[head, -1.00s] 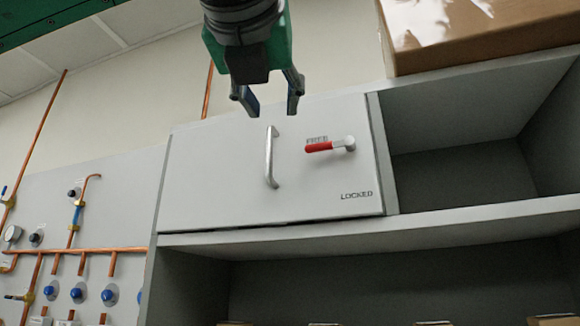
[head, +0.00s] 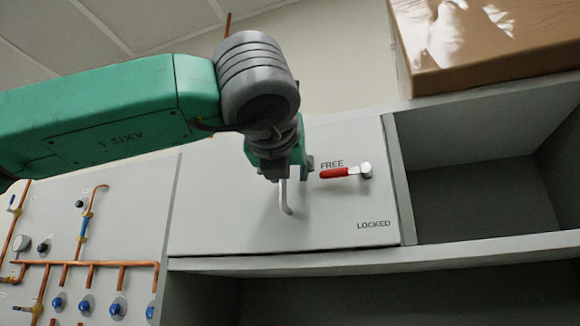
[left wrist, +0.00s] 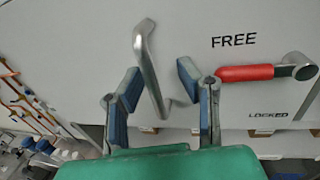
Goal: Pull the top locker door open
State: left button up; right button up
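The top locker door (head: 225,225) is a light grey panel that looks closed. Its silver bar handle (head: 287,200) stands upright, its upper part hidden behind my left gripper in the head view. The handle (left wrist: 150,70) also shows in the left wrist view. There my left gripper (left wrist: 155,88) is open, with its blue-padded fingers on either side of the handle, apart from it. The red latch lever (head: 340,173) lies level beside the word FREE, right of the handle; it also shows in the left wrist view (left wrist: 245,73). My right gripper is out of view.
A brown box (head: 480,50) sits on top of the locker unit to the right. An open compartment (head: 475,200) lies right of the door. Copper pipes (head: 90,264) with blue valves line the wall at left.

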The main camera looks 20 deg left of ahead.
pick_arm(q)
jog(key=shift+w+a+f, duration=0.1)
jog(key=shift+w+a, duration=0.15)
jog(key=shift+a, duration=0.3)
jog(key=shift+w+a+f, duration=0.1)
jog(key=shift+w+a, duration=0.15)
jog(key=shift+a, duration=0.25)
jog(key=shift+s, duration=0.1)
jog(key=c, duration=0.6)
jog(key=shift+s+d+r, duration=0.15)
jog(key=shift+s+d, duration=0.05)
jog(key=shift+d, duration=0.45)
grip_shut()
jog(key=o, duration=0.6)
grip_release()
jog(key=shift+w+d, duration=0.15)
jog(key=shift+d, duration=0.05)
jog(key=shift+a, duration=0.15)
